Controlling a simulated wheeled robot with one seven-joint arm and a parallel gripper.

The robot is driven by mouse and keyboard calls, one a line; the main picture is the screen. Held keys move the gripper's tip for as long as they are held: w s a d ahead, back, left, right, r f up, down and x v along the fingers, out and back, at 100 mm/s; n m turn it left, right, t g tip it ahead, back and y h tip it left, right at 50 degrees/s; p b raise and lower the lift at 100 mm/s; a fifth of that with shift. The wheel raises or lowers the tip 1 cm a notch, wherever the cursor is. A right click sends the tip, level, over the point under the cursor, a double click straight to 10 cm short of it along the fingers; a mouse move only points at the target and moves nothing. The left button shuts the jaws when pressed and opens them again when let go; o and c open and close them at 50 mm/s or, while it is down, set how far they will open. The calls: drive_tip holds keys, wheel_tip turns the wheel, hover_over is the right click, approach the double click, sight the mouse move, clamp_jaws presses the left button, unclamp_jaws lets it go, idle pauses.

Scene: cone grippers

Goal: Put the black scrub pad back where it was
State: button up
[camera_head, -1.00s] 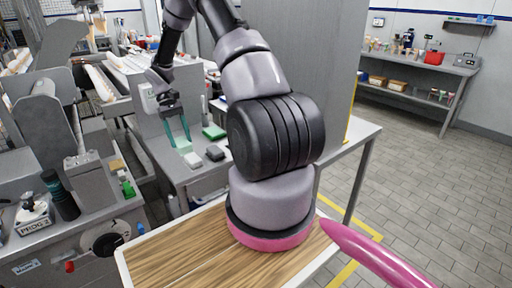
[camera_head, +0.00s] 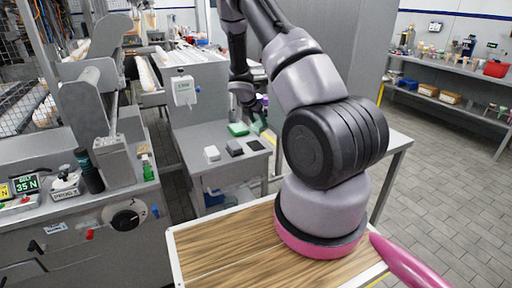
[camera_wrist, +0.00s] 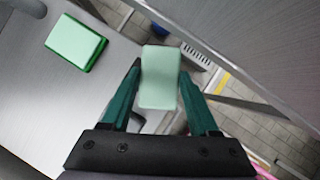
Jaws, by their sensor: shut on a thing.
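My gripper (camera_wrist: 158,80) is shut on a pale green block (camera_wrist: 158,92), which stands between its green fingers in the wrist view. In the head view my gripper (camera_head: 256,124) is above the right part of the grey side table, and what it holds is hard to make out. A flat black square (camera_head: 255,145) lies near the table's front right; I cannot tell whether it is the scrub pad or a mark. A dark grey block (camera_head: 234,148) and a white block (camera_head: 212,154) lie to its left. No clearly black pad shows in my gripper.
A green pad (camera_head: 238,129) lies on the side table (camera_head: 192,142), behind the blocks; it also shows in the wrist view (camera_wrist: 75,42). A grey panel stands behind my arm. A wooden-topped surface (camera_head: 225,250) is in front. Grey floor lies right.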

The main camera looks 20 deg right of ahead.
drive_tip(key=n, duration=0.1)
drive_tip(key=n+t+y, duration=0.1)
drive_tip(key=n, duration=0.1)
drive_tip(key=shift+w+d+r+n, duration=0.1)
drive_tip(key=shift+w+d+n, duration=0.05)
drive_tip(key=shift+w+n, duration=0.2)
drive_tip(key=n, duration=0.1)
drive_tip(key=n+t+y, duration=0.1)
drive_tip(key=n, duration=0.1)
drive_tip(key=shift+w+d+r, duration=0.1)
drive_tip(key=shift+w+r, duration=0.15)
drive_tip(key=n+y, duration=0.1)
drive_tip(key=n+t+y, duration=0.1)
drive_tip(key=n, duration=0.1)
drive_tip(key=shift+w+r, duration=0.1)
drive_tip(key=shift+r, duration=0.15)
drive_tip(key=shift+a+n+y, duration=0.4)
drive_tip(key=shift+n+y, duration=0.2)
drive_tip(key=shift+n, duration=0.55)
drive_tip(key=shift+a+f, duration=0.1)
drive_tip(key=shift+f, duration=0.15)
wheel_tip(320, 180, down, 9)
drive_tip(key=shift+f, duration=0.15)
drive_tip(key=o, duration=1.2)
